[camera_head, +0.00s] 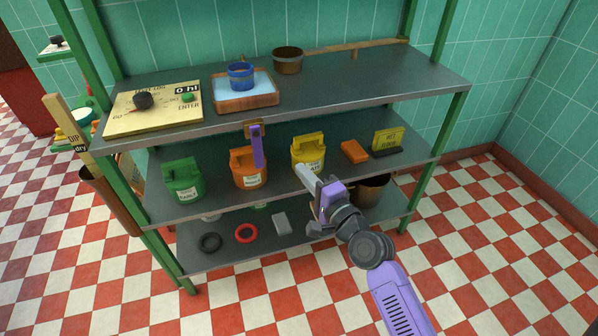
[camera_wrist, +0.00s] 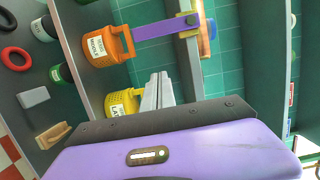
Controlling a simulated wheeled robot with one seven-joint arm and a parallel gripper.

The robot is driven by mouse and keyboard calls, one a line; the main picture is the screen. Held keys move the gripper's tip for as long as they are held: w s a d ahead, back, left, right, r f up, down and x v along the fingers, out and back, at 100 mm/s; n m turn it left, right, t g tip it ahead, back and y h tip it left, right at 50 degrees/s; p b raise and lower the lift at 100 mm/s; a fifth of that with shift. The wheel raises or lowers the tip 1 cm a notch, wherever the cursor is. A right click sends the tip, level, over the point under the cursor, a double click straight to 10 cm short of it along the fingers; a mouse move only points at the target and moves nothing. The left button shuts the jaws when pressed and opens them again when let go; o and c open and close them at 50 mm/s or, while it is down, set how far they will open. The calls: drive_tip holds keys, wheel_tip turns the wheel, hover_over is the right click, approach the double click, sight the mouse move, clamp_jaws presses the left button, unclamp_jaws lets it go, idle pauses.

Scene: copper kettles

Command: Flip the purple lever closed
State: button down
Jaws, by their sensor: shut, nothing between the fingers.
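The purple lever (camera_head: 258,148) hangs down from an orange-brown mount (camera_head: 254,129) at the front edge of the upper shelf. Its free end overlaps the orange can (camera_head: 248,173) in the head view. In the wrist view the purple lever (camera_wrist: 160,29) lies across the top, from its mount (camera_wrist: 204,28) to beside the orange can. My gripper (camera_head: 303,173) is shut and empty, in front of the yellow can and to the right of the lever, apart from it. Its grey fingers also show in the wrist view (camera_wrist: 157,88), pointing up toward the lever.
A green can (camera_head: 183,182) and a yellow can (camera_head: 308,154) stand on the middle shelf. An orange block (camera_head: 355,152) and a yellow sign (camera_head: 387,141) lie further right. The upper shelf (camera_head: 345,90) overhangs them. A brown pot (camera_head: 371,190) stands behind my arm.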

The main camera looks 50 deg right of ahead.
sight(257, 148)
drive_tip(key=w+p, duration=0.2)
drive_tip(key=w, duration=0.7)
drive_tip(key=shift+w+a+p, duration=0.2)
drive_tip(key=shift+a+p, duration=0.1)
drive_tip(key=shift+a, duration=0.05)
drive_tip(key=shift+a, duration=0.1)
